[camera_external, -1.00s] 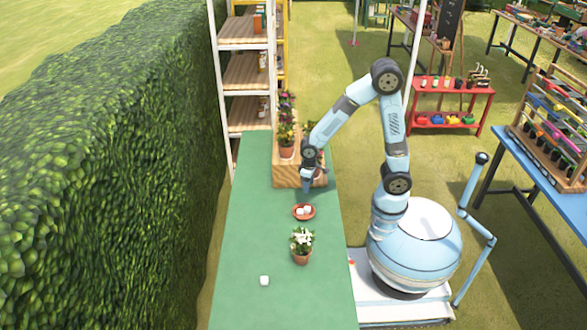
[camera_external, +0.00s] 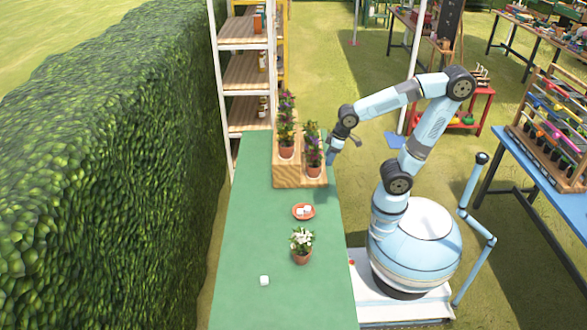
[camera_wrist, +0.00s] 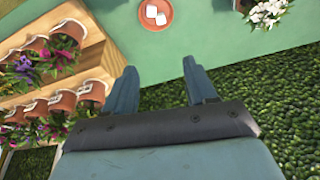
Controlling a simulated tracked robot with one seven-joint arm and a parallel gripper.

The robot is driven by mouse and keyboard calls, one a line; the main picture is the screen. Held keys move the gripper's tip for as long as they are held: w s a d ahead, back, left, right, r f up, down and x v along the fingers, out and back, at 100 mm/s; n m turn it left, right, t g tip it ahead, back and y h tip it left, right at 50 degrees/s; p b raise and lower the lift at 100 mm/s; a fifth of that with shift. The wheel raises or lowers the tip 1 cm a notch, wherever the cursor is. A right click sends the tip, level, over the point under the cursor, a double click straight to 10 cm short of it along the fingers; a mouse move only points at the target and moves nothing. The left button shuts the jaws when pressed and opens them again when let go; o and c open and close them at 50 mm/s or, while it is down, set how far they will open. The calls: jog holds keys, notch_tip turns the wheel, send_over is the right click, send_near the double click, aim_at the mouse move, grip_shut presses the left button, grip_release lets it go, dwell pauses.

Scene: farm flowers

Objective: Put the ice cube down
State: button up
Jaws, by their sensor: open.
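Two white ice cubes (camera_external: 307,209) lie in a small red-brown saucer (camera_external: 296,215) on the green table. In the wrist view the cubes (camera_wrist: 151,11) rest side by side in the saucer (camera_wrist: 143,20), ahead of my fingers. Another white cube (camera_external: 264,281) sits alone on the table towards the front. My gripper (camera_external: 331,158) is at the table's right edge, beside the wooden planter and apart from the saucer. In the wrist view my gripper (camera_wrist: 160,72) has its fingers spread with nothing between them.
A stepped wooden planter (camera_external: 287,178) with potted flowers stands behind the saucer, close to my gripper. A pot of white flowers (camera_external: 302,248) stands in front of the saucer. The left side of the table is clear. A hedge (camera_external: 110,170) runs along the left.

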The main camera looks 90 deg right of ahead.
jog(key=s+a+r+n+t, duration=0.1)
jog(key=s+r+t, duration=0.1)
jog(key=s+r, duration=0.4)
jog(key=shift+s+n, duration=0.3)
jog(key=shift+s, duration=0.85)
